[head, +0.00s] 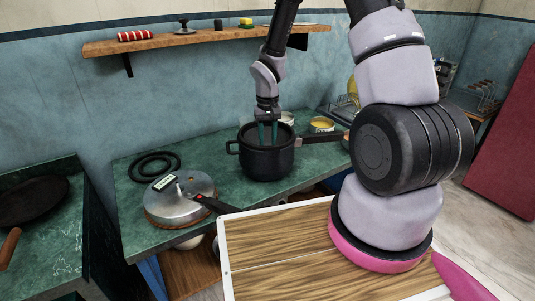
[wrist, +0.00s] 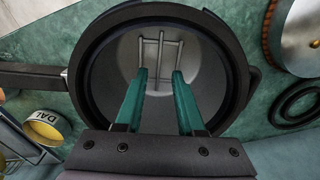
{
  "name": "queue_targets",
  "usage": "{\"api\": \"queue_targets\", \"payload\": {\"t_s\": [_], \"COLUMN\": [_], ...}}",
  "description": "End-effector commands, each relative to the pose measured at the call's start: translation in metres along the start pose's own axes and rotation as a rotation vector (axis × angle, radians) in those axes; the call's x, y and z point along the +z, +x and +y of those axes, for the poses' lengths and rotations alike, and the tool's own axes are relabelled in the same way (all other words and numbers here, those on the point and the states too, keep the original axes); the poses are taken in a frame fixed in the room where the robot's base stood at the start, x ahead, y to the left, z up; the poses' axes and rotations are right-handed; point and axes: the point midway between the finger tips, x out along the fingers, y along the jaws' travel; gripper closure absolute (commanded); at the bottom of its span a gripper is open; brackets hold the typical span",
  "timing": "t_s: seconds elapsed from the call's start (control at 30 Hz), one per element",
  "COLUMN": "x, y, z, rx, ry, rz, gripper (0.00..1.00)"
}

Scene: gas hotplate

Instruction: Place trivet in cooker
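The cooker is a black pot (head: 266,160) with a long side handle on the green counter, its lid off. In the wrist view I look down into the cooker (wrist: 88,85). The trivet (wrist: 160,42), a small grey metal rack of thin bars, shows low inside it, just beyond my fingertips. My gripper (head: 267,132) points down into the cooker mouth. In the wrist view my gripper (wrist: 160,74) has its two teal fingers apart with a gap between them. Whether the fingertips touch the trivet I cannot tell. The trivet is hidden in the head view.
A silver lid (head: 180,197) with a black handle lies left of the cooker on the counter. A black coiled ring (head: 155,165) lies behind it. A yellow-topped tin (head: 321,125) stands behind the cooker's handle. A wooden shelf (head: 180,41) hangs above.

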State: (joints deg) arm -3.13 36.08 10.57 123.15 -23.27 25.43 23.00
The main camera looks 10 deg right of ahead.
Motion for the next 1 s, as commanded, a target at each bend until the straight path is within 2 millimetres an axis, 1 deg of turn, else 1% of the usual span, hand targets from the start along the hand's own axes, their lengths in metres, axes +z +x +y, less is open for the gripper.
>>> {"api": "queue_targets", "payload": {"t_s": [0.03, 0.17, 0.43, 0.47, 0.53, 0.57, 0.67, 0.7, 0.77, 0.8, 0.87, 0.9, 0.97, 1.0], "x": [-0.001, 0.000, 0.000, 0.000, -0.001, -0.001, 0.004, 0.007, 0.015, 0.022, 0.033, 0.042, 0.056, 0.066], "y": [-0.010, -0.025, -0.037, -0.041, -0.058, -0.068, -0.113, -0.134, -0.164, -0.183, -0.211, -0.228, -0.252, -0.268], "z": [0.000, 0.000, 0.001, 0.002, 0.006, 0.009, 0.019, 0.024, 0.031, 0.036, 0.042, 0.045, 0.051, 0.054], "rx": [0.000, 0.000, 0.000, 0.001, 0.003, 0.003, 0.002, 0.000, -0.007, -0.012, -0.024, -0.034, -0.051, -0.065], "ry": [0.001, 0.001, 0.002, 0.005, 0.016, 0.025, 0.059, 0.076, 0.103, 0.119, 0.145, 0.161, 0.186, 0.201], "rz": [0.003, 0.002, 0.004, 0.010, 0.030, 0.042, 0.097, 0.123, 0.159, 0.183, 0.221, 0.244, 0.280, 0.305], "gripper": [0.62, 0.62, 0.62, 0.62, 0.62, 0.62, 0.62, 0.62, 0.62, 0.62, 0.62, 0.62, 0.62, 0.62]}}
